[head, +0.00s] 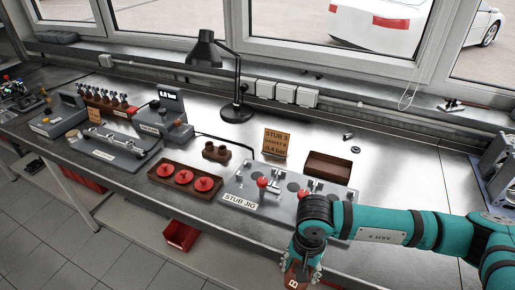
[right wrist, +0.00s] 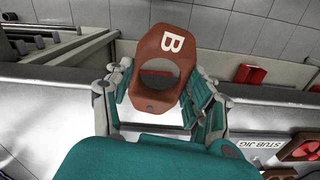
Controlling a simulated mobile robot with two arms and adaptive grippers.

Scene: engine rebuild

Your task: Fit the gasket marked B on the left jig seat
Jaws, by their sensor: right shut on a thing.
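The red-brown gasket marked B (head: 293,280) is in my right gripper (head: 299,264). It hangs in front of the bench's front edge, at the bottom of the head view. In the right wrist view the gasket (right wrist: 187,65) shows its B and large round hole, with fingers on both sides. The grey stub jig (head: 241,190) is on the bench behind my right gripper, apart from the gasket. A red-knobbed clamp (head: 262,183) is at its left seat and another (head: 303,193) at its right. My arm hides part of the jig's right end. My left gripper is out of view.
A card (head: 275,143) reading STUB 3, GASKET B, 0.4 bar stands behind the jig. A brown tray (head: 328,166) is behind right. A brown rack with red round parts (head: 183,177) is left of the jig. A black lamp (head: 237,110) stands farther back.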

